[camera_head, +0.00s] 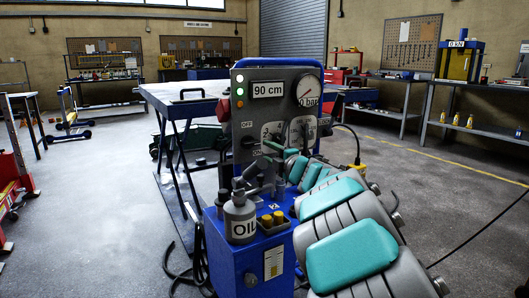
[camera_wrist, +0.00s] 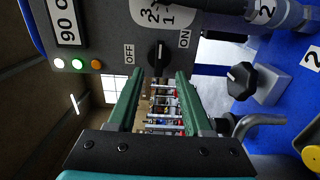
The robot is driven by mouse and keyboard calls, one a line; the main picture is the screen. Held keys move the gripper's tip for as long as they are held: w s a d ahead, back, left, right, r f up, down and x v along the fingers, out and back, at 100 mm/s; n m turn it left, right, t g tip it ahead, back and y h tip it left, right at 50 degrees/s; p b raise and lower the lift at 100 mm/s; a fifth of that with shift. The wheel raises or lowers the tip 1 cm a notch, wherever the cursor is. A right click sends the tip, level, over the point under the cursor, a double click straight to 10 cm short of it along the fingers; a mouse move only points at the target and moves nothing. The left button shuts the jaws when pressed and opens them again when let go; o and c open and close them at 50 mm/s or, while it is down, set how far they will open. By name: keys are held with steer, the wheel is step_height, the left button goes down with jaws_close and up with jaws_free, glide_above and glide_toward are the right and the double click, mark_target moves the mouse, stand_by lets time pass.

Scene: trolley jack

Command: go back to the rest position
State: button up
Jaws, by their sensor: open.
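My gripper (camera_wrist: 160,78) is open, with nothing between its two green fingers. In the wrist view the fingers point at the grey control panel (camera_wrist: 115,50), on either side of the black OFF/ON knob (camera_wrist: 158,56). I cannot tell whether they touch it. In the head view my gripper (camera_head: 277,147) is in front of the lower part of the panel (camera_head: 240,100), and my arm stretches back to the lower right. The panel reads "90 cm", and its round gauge (camera_head: 308,91) reads "0 bar".
A blue cabinet (camera_head: 240,262) below the panel carries an OIL bottle (camera_head: 240,218) and yellow-capped items (camera_head: 272,219). Another black knob (camera_wrist: 240,78) is close to the fingers' right. A lift table (camera_head: 180,98) stands behind. Cables lie beside the cabinet.

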steer(key=shift+d, duration=0.1)
